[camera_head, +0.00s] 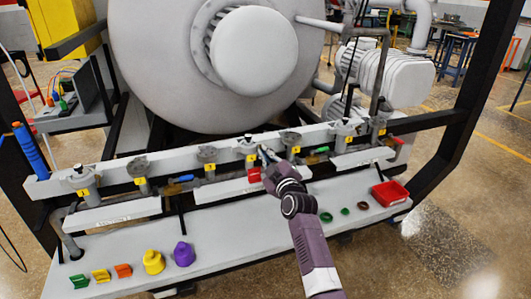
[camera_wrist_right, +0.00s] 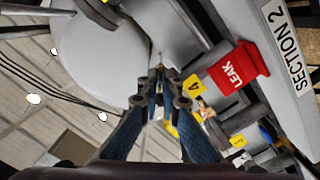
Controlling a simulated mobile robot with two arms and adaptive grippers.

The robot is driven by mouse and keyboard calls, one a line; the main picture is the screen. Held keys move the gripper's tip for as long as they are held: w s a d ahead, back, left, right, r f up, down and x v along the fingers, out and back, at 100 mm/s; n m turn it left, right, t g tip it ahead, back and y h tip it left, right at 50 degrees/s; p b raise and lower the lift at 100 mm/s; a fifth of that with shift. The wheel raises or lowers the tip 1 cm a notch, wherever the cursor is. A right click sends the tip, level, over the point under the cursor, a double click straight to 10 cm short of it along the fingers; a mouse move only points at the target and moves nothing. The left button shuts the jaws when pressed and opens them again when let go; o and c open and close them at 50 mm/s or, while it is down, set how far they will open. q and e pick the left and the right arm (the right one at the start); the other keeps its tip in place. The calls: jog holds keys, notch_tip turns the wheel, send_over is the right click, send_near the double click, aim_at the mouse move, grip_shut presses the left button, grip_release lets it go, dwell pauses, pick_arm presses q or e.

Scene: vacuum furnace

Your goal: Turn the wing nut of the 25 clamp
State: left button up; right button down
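My right gripper (camera_head: 265,157) is at the manifold rail, beside the clamp fitting at yellow label 4 (camera_head: 250,157) and above a red tag (camera_head: 254,174). In the right wrist view, its two blue-padded fingers (camera_wrist_right: 159,82) have their tips close together. A small grey part shows around the tips, but I cannot tell whether it is a wing nut or whether they grip it. Label 4 (camera_wrist_right: 192,84) and the red LEAK tag (camera_wrist_right: 238,71) are right of the fingers there. Which fitting is the 25 clamp I cannot tell. My left gripper is not in view.
The rail (camera_head: 115,173) carries several fittings with yellow labels. A large grey vessel (camera_head: 180,60) stands behind it. The shelf in front (camera_head: 230,240) holds coloured caps, small rings and a red tray (camera_head: 391,193). The shelf's middle is clear.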

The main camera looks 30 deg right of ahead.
jog(key=m+p, duration=0.2)
jog(key=m, duration=0.7)
jog(key=shift+p, duration=0.3)
dwell(0.5)
jog(key=c, duration=2.4)
grip_release()
jog(key=shift+s, duration=0.1)
jog(key=s, duration=0.4)
jog(key=s+a, duration=0.1)
jog(key=s, duration=0.2)
jog(key=s+a, duration=0.1)
jog(key=s, duration=0.3)
jog(key=shift+s, duration=0.35)
